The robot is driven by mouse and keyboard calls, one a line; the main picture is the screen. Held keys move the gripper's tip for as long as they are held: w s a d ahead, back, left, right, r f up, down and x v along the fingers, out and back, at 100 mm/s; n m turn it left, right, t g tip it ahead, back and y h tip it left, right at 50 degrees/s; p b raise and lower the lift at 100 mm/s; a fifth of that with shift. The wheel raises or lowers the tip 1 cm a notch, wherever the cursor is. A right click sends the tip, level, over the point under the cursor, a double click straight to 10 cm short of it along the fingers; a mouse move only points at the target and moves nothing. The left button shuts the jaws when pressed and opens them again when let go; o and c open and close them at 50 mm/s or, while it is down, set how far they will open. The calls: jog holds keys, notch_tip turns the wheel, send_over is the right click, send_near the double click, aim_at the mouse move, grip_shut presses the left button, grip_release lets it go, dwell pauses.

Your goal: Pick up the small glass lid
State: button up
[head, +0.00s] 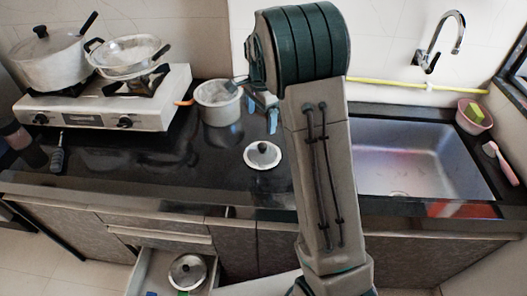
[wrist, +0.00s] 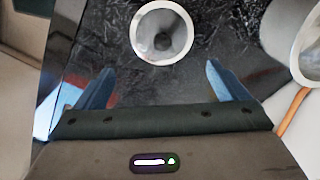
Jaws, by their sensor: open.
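The small glass lid (head: 263,149) lies flat on the dark countertop, knob up, with a white rim and a dark knob at its middle. In the wrist view the lid (wrist: 144,33) is at the top centre, beyond my fingertips and roughly centred between them. My gripper (head: 261,114) is above the counter, behind the lid in the head view, with its blue fingers pointing down. In the wrist view my gripper (wrist: 160,72) has its two blue fingers wide apart with nothing between them. The lid is apart from the fingers.
A small pot (head: 218,104) stands close left of my gripper. A stove (head: 95,112) with a large pot (head: 48,62) and pan (head: 128,55) is at left. A sink (head: 410,160) is at right. An open drawer (head: 150,270) below holds another lid (head: 188,272).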

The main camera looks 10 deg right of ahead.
send_over(262, 147)
jog(key=f, duration=0.8)
jog(key=shift+w+f+p, duration=0.25)
jog(key=shift+w+p, duration=0.05)
jog(key=shift+w, duration=0.1)
jog(key=shift+s+f+p, duration=0.15)
jog(key=shift+f+p, duration=0.45)
jog(key=shift+f, duration=2.3)
jog(key=shift+s, duration=0.15)
jog(key=c, duration=2)
